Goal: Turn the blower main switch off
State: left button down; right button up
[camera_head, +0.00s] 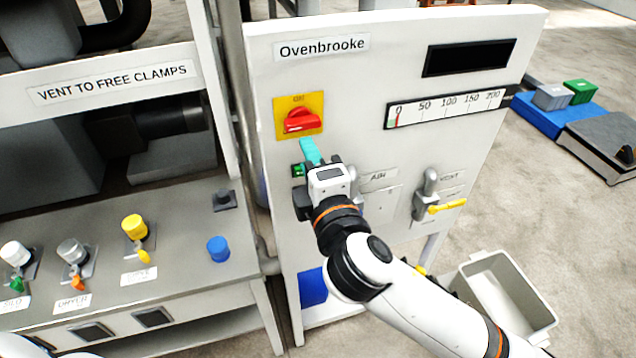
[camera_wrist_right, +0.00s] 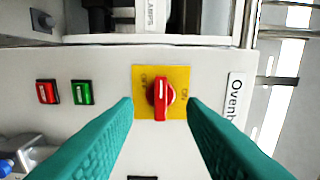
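The blower main switch (camera_head: 301,121) is a red rotary handle on a yellow plate (camera_head: 283,109) on the white panel. In the head view its handle lies roughly horizontal, with a small mark above it. In the right wrist view the red handle (camera_wrist_right: 160,95) stands vertical, with "ON" to its right and a partly hidden label to its left. My right gripper (camera_head: 306,143) has teal fingers just below the switch. In the right wrist view it is open (camera_wrist_right: 160,103), its fingertips apart on either side of the handle, with no contact visible. My left gripper is out of view.
A green button (camera_wrist_right: 82,93) and a red button (camera_wrist_right: 47,92) sit near the switch. The white panel (camera_head: 355,75) carries a gauge (camera_head: 447,107) and a vent valve with a yellow lever (camera_head: 447,206). A bench (camera_head: 190,280) with knobs stands left; a grey bin (camera_head: 505,300) stands right.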

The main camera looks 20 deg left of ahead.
jog(key=shift+b+v, duration=0.4)
jog(key=shift+v, duration=1.75)
jog(key=shift+w+f, duration=0.1)
